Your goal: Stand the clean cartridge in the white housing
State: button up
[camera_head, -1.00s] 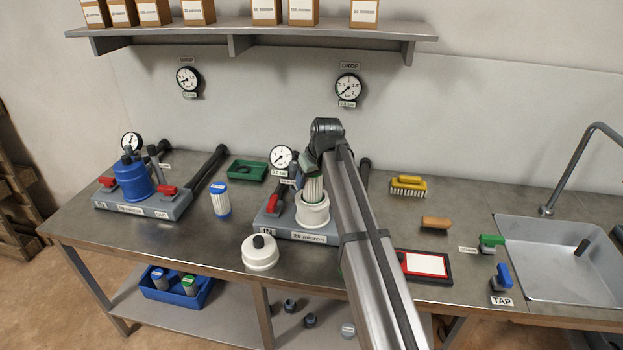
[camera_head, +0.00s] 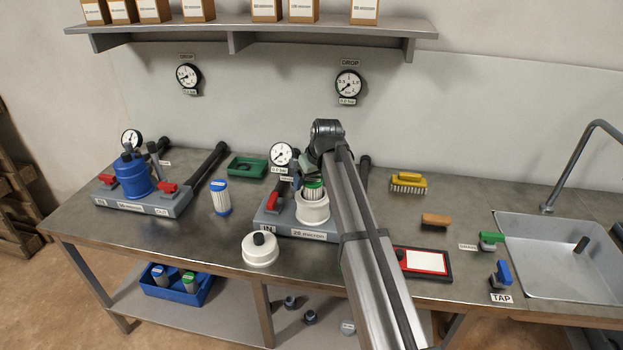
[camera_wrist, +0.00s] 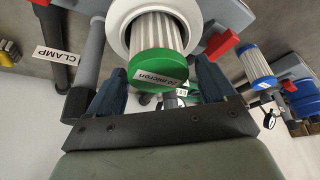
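The white housing (camera_head: 312,210) stands open on the middle manifold base. A pleated white cartridge with a green cap (camera_head: 313,188) stands in its mouth, with the cap and upper pleats showing above the rim. In the wrist view the green cap (camera_wrist: 158,68) carries a micron label, and the pleats run down into the white housing (camera_wrist: 122,14). The cartridge's lower end is hidden. My gripper (camera_wrist: 160,88) is open, with one finger on each side of the cap and gaps between. In the head view the arm partly hides the fingers.
A white lid (camera_head: 260,251) lies in front of the base. A blue-capped cartridge (camera_head: 220,198) stands to the left, beyond it a blue housing (camera_head: 132,178). A red lever (camera_head: 273,202) and a gauge (camera_head: 281,154) are close beside the white housing.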

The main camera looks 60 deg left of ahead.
jog(key=shift+o, duration=0.5)
jog(key=shift+r, duration=0.1)
jog(key=shift+r, duration=0.2)
jog(key=v, duration=1.2)
jog(key=shift+r, duration=0.35)
jog(key=shift+a, duration=0.1)
